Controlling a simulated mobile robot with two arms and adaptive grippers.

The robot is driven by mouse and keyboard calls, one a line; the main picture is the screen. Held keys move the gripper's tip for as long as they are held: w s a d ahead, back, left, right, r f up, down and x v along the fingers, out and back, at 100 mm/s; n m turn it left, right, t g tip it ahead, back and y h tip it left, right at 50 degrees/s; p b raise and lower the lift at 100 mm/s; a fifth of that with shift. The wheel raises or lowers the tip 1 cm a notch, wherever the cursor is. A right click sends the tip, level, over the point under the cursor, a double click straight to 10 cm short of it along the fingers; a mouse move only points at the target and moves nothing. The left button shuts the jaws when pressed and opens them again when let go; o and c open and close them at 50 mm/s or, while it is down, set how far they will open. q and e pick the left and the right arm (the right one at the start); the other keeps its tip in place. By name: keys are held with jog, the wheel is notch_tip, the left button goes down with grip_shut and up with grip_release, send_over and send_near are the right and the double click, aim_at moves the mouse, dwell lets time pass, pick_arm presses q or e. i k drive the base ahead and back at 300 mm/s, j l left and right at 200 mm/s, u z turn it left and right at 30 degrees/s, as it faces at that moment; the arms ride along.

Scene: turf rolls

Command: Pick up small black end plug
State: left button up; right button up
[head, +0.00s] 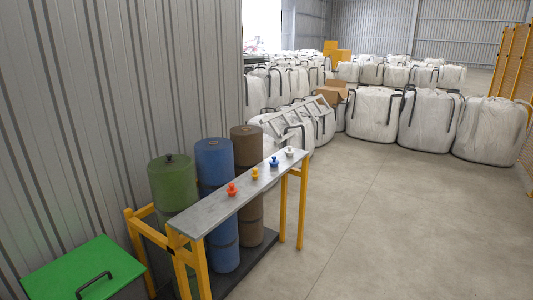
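A small black plug (169,158) sits at the top centre of the green turf roll (173,185), at the left of the rack. It is the only black plug-like piece that I can make out. On the grey shelf board (210,213) stand a red plug (232,189), a yellow plug (255,174), a blue plug (274,162) and a white plug (290,151), in a row and apart from each other. Neither of my grippers is in the head view.
A blue roll (214,165) and a brown roll (247,148) stand upright behind the shelf, within a yellow frame (304,190). A green-lidded box (70,268) is at lower left against the corrugated wall (95,110). White bulk bags (375,115) fill the back. The floor at right is clear.

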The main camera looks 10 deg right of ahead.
aim_at(169, 155)
jog(key=i+l+u, duration=0.65)
jog(key=i+l, duration=0.1)
jog(key=i, duration=0.05)
